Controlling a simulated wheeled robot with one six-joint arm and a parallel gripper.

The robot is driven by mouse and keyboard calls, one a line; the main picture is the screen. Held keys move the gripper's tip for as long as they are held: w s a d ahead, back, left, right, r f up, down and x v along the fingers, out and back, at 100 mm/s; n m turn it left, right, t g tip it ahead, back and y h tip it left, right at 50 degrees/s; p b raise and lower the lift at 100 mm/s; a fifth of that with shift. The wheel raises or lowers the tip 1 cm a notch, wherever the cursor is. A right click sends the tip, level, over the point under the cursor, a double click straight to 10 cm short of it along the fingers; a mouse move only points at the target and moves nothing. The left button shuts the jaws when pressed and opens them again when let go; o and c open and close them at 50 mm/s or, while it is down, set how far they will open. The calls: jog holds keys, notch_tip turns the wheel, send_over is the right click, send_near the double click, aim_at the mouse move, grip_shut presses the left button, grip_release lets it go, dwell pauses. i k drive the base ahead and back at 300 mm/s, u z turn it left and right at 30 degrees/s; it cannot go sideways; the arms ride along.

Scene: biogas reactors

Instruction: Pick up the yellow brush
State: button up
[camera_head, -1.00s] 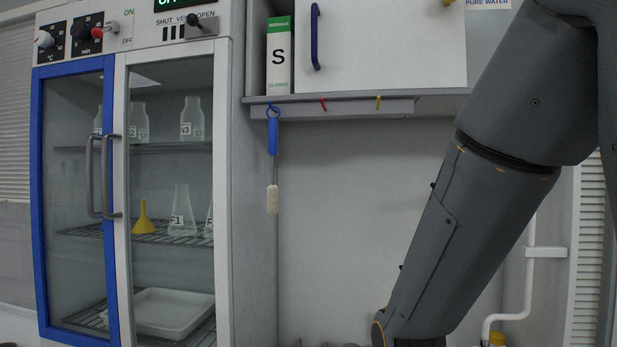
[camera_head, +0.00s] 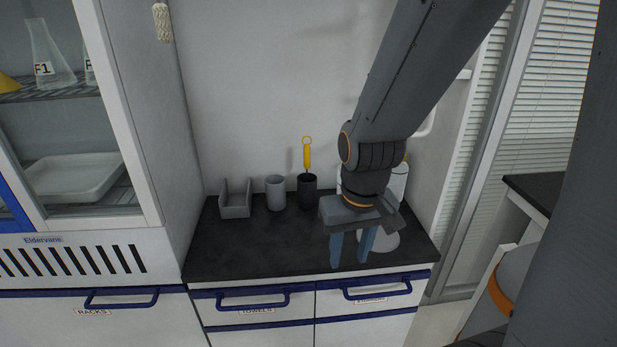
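The yellow brush (camera_head: 307,155) stands upright in a dark cup (camera_head: 307,190) at the back of the black counter. Its yellow handle with a ring at the top shows above the rim; its lower end is hidden in the cup. My gripper (camera_head: 350,262) is to the right of the cup and nearer the front edge, pointing down. Its two blue fingers are apart with nothing seen between them, so it is open.
A grey cup (camera_head: 276,193) and a grey open holder (camera_head: 236,198) stand left of the dark cup. White items (camera_head: 398,180) stand behind my gripper, partly hidden. The black counter (camera_head: 255,248) is clear in front. A glass-doored cabinet (camera_head: 130,130) borders the left.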

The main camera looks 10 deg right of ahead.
aim_at(307, 148)
jog(key=z, duration=2.15)
jog(key=k, duration=0.7)
jog(key=u, duration=0.9)
jog(key=i, duration=0.45)
jog(key=z, duration=0.05)
